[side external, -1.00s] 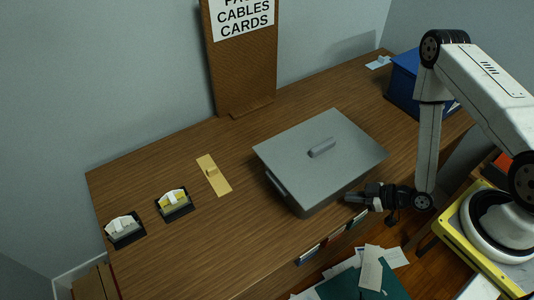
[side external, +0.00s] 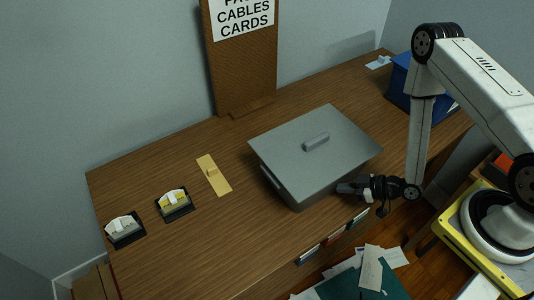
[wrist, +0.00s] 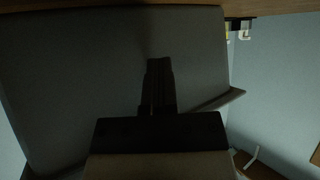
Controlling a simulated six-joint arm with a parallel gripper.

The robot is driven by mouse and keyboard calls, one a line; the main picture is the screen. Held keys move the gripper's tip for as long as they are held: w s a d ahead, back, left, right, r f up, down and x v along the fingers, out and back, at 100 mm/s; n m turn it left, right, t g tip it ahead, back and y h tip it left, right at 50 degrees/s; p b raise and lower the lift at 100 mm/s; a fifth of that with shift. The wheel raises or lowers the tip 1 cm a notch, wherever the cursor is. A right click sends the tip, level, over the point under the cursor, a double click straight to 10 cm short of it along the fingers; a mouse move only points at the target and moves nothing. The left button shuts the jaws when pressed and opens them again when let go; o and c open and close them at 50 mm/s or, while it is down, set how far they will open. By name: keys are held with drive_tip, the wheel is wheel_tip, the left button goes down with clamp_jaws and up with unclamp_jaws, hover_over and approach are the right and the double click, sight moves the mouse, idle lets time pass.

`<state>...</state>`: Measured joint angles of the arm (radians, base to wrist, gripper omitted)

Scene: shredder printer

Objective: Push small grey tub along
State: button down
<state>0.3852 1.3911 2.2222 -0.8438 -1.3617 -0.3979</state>
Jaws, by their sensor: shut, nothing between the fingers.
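The grey tub (side external: 277,178) with its flat grey lid (side external: 300,137) and bar handle (side external: 316,142) stands on the wooden desk near its front edge. My gripper (side external: 340,187) is shut and empty, low at the tub's right front side. Its fingertips meet or nearly meet the tub wall; the exact contact is hidden under the lid's overhang. In the wrist view my shut fingers (wrist: 158,70) point at the grey tub wall (wrist: 90,70), which fills most of the picture and is dark.
Two black card holders (side external: 175,204) (side external: 124,229) stand farther left. A brown sign board (side external: 240,60) stands behind. A blue bin (side external: 402,82) is at the back right.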

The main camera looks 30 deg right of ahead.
drive_tip(key=shift+w, duration=8.75)
drive_tip(key=shift+s, duration=0.15)
drive_tip(key=shift+s, duration=2.4)
